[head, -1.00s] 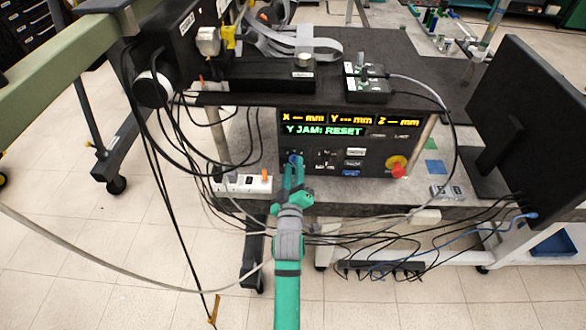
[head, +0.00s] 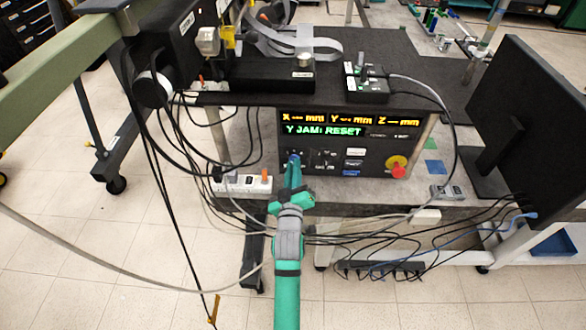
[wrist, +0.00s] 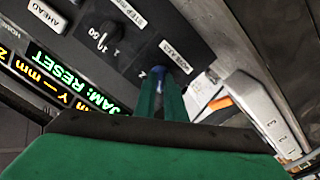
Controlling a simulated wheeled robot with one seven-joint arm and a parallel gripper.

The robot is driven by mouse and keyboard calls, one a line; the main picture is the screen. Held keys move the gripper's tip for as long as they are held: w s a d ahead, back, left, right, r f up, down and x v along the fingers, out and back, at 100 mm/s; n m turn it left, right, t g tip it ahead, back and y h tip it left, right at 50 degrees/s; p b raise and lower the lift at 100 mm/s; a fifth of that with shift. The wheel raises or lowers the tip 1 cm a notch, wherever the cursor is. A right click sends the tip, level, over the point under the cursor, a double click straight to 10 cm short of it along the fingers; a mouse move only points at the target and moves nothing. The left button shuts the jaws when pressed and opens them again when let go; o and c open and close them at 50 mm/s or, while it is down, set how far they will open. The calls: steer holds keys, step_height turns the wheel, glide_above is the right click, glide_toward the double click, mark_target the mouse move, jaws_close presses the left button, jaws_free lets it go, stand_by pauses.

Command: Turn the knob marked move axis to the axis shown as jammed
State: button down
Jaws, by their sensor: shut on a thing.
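A black control panel (head: 372,165) stands on the bench, with a display (head: 350,124) showing X, Y and Z in orange and "Y JAM: RESET" in green. The display also shows, rotated, in the wrist view (wrist: 62,82). The move axis knob (head: 294,156) is at the panel's left side; its bluish top shows in the wrist view (wrist: 161,70) beside the "MOVE AXIS" label (wrist: 176,57). A letter Z shows by the knob. My gripper (head: 293,164) is shut on the knob, its green fingers (wrist: 160,92) covering most of it. Where the knob points is hidden.
A red emergency button on a yellow base (head: 397,167) is at the panel's right. A step knob (wrist: 104,36) is close to my fingers. A white power strip (head: 243,183) lies left of the panel, a dark monitor (head: 535,120) stands right. Loose cables hang around the bench.

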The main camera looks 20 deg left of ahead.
steer(key=m, duration=0.6)
steer(key=shift+m, duration=0.4)
stand_by(0.4)
steer(key=c, duration=1.8)
jaws_free()
steer(key=v, duration=1.1)
